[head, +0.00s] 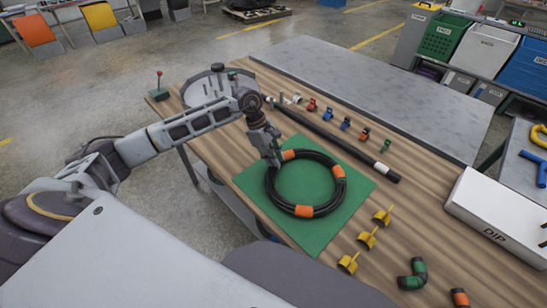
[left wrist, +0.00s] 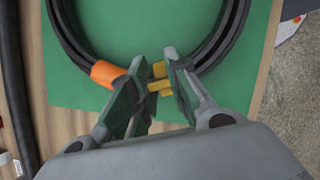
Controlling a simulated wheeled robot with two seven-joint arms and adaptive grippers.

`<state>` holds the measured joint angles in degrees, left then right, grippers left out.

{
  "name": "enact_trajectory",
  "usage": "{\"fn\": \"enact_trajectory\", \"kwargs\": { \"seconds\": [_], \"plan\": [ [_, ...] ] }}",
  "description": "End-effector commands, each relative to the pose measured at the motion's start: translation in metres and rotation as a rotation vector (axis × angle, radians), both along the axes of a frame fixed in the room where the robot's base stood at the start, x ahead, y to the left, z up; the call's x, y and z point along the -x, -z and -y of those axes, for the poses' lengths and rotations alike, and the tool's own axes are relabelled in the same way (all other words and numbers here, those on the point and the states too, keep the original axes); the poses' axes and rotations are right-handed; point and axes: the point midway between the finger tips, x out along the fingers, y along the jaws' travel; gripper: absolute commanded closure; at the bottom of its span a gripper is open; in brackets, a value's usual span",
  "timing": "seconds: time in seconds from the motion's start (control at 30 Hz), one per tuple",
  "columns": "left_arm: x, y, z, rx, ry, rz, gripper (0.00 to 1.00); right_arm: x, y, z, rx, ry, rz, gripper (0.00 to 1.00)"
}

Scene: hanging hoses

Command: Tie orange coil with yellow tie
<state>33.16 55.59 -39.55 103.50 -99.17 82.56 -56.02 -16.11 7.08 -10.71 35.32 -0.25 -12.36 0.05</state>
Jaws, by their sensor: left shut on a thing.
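The coil is a black hose ring with orange bands (head: 304,211), lying on a green mat (head: 345,215) on the wooden table. In the left wrist view the coil (left wrist: 226,47) runs up to both sides of the jaws, with one orange band (left wrist: 106,74) just left of them. My left gripper (head: 272,160) is at the coil's upper left, pointing down. It is shut on a yellow tie (left wrist: 160,81), which sits at the hose; the fingers hide whether it goes fully around. Several loose yellow ties, such as one tie (head: 367,240), lie right of the mat. My right gripper is not in view.
A straight black tube (head: 330,136) lies behind the mat, beside small red, blue and green clips (head: 345,124). A white DIP box (head: 495,212) stands at the right. A green elbow (head: 412,275) lies near the front. Bins (head: 485,50) stand at the back right.

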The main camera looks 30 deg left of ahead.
Motion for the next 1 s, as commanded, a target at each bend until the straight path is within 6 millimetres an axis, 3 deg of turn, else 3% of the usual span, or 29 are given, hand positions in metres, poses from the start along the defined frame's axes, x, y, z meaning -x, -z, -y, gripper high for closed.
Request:
{"fn": "enact_trajectory", "kwargs": {
  "seconds": [1.0],
  "plan": [
    [0.0002, 0.0102, 0.0, 0.0, 0.0, -0.001, 1.0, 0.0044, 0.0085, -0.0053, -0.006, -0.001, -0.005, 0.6]
  ]
}}
